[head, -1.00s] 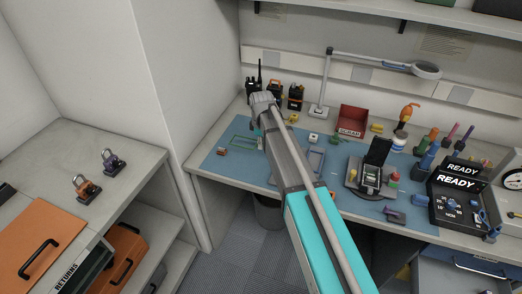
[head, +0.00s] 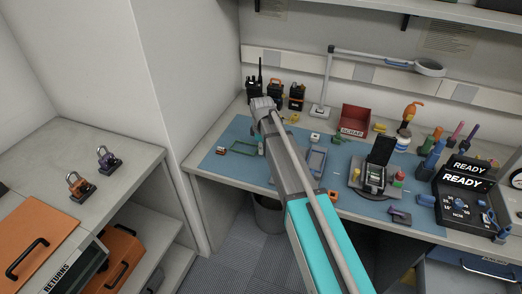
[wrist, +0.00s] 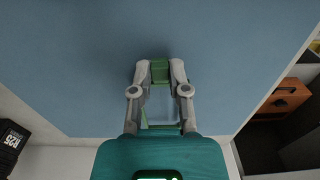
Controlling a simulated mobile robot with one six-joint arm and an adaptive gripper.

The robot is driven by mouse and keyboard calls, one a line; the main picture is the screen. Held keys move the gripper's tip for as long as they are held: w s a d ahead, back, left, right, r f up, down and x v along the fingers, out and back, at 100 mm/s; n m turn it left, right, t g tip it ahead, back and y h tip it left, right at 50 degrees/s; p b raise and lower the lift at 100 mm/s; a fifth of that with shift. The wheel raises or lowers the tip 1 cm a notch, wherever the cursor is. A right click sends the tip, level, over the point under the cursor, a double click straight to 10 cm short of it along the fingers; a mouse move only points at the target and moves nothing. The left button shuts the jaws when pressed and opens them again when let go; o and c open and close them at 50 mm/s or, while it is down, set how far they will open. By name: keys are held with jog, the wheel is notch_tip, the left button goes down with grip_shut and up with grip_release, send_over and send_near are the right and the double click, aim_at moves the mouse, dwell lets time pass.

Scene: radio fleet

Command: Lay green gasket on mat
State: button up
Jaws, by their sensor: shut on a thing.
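The green gasket is a thin rectangular frame, seen in the head view (head: 243,154) over the left part of the blue mat (head: 235,172). In the wrist view my gripper (wrist: 160,67) is shut on one green side of the gasket (wrist: 160,77), and the frame extends back under the fingers. The mat (wrist: 80,60) fills most of the view behind it, with its edge near the bottom. I cannot tell whether the gasket touches the mat. In the head view my arm hides most of the gripper.
Radios (head: 296,97) stand behind the mat. A grey-blue tray (head: 317,158), a red scrap bin (head: 355,118) and a black device (head: 374,178) lie to the right. A small orange part (head: 220,150) is left of the gasket. The mat's front left is clear.

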jog(key=shift+f+b, duration=0.6)
jog(key=shift+b, duration=0.05)
jog(key=o, duration=0.7)
jog(key=shift+o, duration=0.2)
jog(key=shift+r, duration=0.15)
notch_tip(320, 180, up, 13)
jog(key=p, duration=1.3)
dwell(0.6)
